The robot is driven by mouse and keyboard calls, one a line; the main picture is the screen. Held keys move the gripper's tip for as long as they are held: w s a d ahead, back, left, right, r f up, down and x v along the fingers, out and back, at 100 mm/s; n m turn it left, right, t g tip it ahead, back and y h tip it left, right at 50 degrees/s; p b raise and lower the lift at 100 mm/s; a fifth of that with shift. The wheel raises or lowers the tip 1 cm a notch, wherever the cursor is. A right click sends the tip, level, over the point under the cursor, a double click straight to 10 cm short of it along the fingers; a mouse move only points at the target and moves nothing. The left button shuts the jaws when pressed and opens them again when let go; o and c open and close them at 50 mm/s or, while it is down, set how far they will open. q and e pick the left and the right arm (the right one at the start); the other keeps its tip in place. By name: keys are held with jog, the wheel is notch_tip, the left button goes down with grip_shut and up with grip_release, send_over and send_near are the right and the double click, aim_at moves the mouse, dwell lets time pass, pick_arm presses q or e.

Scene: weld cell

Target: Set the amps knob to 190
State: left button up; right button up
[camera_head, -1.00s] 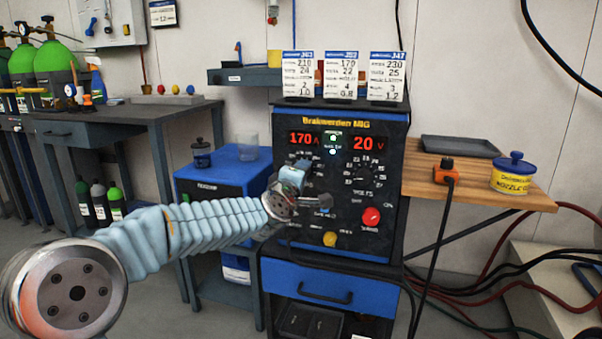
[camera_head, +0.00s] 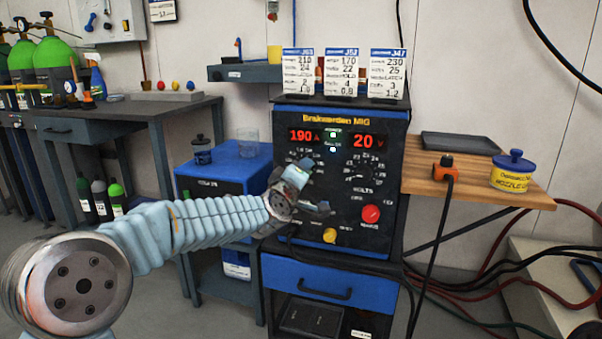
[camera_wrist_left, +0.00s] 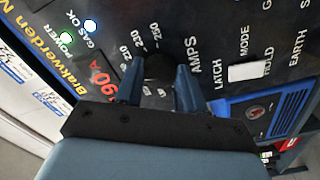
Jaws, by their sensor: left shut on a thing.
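The welder panel (camera_head: 385,215) is black with a blue frame. Its red amps display (camera_head: 304,136) reads 190, and the volts display (camera_head: 368,141) reads 20. My left gripper (camera_head: 303,165) is at the left dial of the panel and covers most of it in the head view. In the left wrist view, my left gripper (camera_wrist_left: 158,88) is shut on the dark amps knob (camera_wrist_left: 158,68), one finger on each side. The AMPS label and part of the scale show around it. My right gripper is not in view.
The volts knob (camera_head: 362,172), a red knob (camera_head: 371,214) and a yellow knob (camera_head: 330,235) are close by on the panel. Three cards (camera_head: 343,75) stand on top of the welder. A wooden shelf (camera_head: 470,187) adjoins it at right.

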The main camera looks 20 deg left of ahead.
pick_arm(q)
jog(key=shift+f, duration=0.1)
jog(key=o, duration=1)
jog(key=s, duration=0.9)
jog(key=s+b, duration=0.1)
jog(key=s, duration=0.3)
jog(key=shift+s+a, duration=0.25)
jog(key=shift+s, duration=0.15)
jog(key=d+f+m+g+h+p, duration=0.1)
jog(key=d+f+m+g+p, duration=0.2)
jog(key=f, duration=1.1)
jog(key=d+f+m+g+h+p, duration=0.15)
jog(key=f+g, duration=0.35)
jog(key=f, duration=0.8)
jog(key=s+d+f+m+g+p, duration=0.1)
jog(key=s+f+g, duration=0.2)
jog(key=s+f, duration=0.4)
jog(key=s+d+f+m+g+p, duration=0.1)
jog(key=s+f+m+g+p, duration=0.1)
jog(key=s+f, duration=0.5)
jog(key=s+d+f+m+g+h+p, duration=0.1)
jog(key=s+d+f+m+g, duration=0.1)
jog(key=s+f+g, duration=0.2)
jog(key=shift+s+f, duration=0.55)
jog(key=shift+s, duration=0.5)
jog(key=shift+s+f, duration=0.6)
jog(key=shift+s, duration=0.5)
jog(key=shift+s+f, duration=0.55)
jog(key=shift+s, duration=0.5)
